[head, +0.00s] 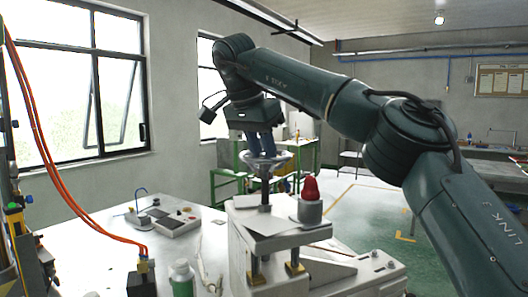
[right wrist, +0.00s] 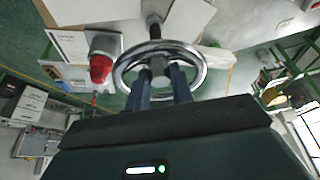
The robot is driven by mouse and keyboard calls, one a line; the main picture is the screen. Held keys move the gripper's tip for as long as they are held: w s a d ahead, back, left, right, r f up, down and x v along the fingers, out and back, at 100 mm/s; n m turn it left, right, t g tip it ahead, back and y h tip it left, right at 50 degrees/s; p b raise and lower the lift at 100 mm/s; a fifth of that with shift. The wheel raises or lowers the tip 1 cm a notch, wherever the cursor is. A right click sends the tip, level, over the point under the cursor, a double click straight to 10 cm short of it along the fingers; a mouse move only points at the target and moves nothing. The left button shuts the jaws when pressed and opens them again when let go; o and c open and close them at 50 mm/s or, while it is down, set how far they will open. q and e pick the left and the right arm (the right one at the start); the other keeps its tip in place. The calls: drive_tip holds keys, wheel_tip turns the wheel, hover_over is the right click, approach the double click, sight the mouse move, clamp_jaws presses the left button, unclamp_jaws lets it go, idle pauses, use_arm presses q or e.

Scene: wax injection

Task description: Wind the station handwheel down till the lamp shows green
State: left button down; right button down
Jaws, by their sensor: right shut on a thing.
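The station handwheel (head: 282,158) is a chrome ring on an upright spindle (head: 265,190) above the pale station. It shows large in the right wrist view (right wrist: 203,72). My right gripper (head: 262,150) comes down from above and is shut on the wheel's middle. In the right wrist view, its two dark fingers (right wrist: 164,78) reach inside the ring to the hub; the exact contact is partly hidden. The lamp (head: 310,188) is a red dome on a grey round base beside the spindle. It also shows red in the right wrist view (right wrist: 100,68). My left gripper is out of view.
The white bench (head: 100,235) holds a grey box with knobs (head: 172,220), a green bottle (head: 182,280) and a caliper-like tool (head: 207,275). Orange hoses (head: 60,180) hang at the left. A green-framed table (head: 225,172) stands behind. Floor to the right is open.

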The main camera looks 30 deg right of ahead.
drive_tip(key=shift+w+m+g, duration=0.1)
drive_tip(key=shift+m+g, duration=0.7)
drive_tip(key=shift+m, duration=1.4)
drive_tip(key=c, duration=1.5)
unclamp_jaws()
